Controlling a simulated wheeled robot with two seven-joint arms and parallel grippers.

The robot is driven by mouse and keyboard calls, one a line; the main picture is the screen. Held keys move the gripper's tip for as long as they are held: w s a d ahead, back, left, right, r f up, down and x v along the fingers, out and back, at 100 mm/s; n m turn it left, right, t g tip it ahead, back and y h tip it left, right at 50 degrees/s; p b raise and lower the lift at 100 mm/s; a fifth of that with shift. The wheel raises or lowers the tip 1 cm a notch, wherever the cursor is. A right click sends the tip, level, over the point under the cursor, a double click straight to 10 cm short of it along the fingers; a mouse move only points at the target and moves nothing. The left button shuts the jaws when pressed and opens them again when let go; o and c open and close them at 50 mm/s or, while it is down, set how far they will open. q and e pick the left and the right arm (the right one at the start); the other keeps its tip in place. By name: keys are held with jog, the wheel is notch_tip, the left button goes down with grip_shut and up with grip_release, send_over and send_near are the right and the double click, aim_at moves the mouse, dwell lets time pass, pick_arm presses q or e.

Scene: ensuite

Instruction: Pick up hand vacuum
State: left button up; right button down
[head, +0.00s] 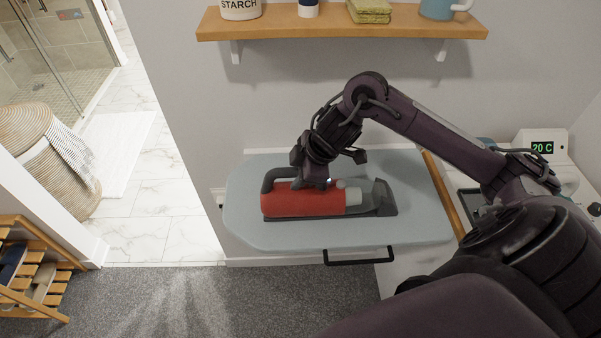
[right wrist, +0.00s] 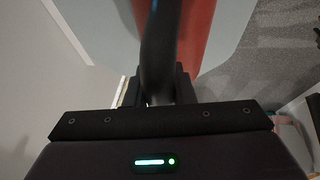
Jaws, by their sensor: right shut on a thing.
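The hand vacuum (head: 305,202) has a red body, a dark loop handle and a grey clear nozzle end. It lies on a dark base on the blue-grey ironing board (head: 410,228), nozzle to the right. My right gripper (head: 318,180) comes down from above onto the vacuum's handle, and its fingers are partly hidden. In the right wrist view the dark handle (right wrist: 157,50) runs between the fingers, with the red body (right wrist: 195,35) beyond. The right gripper is shut on the vacuum's handle. My left gripper is not in view.
A wooden shelf (head: 340,24) with several items hangs on the wall above. A counter with a temperature display (head: 542,148) is at right. A wicker basket (head: 45,155) and a slatted wooden rack (head: 35,265) stand at left. Grey carpet lies in front.

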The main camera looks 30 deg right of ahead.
notch_tip(320, 180, up, 10)
jog(key=shift+w+d+r+p, duration=0.1)
jog(key=shift+w+p, duration=0.05)
jog(key=shift+p, duration=1)
notch_tip(320, 180, up, 10)
jog(key=p, duration=0.5)
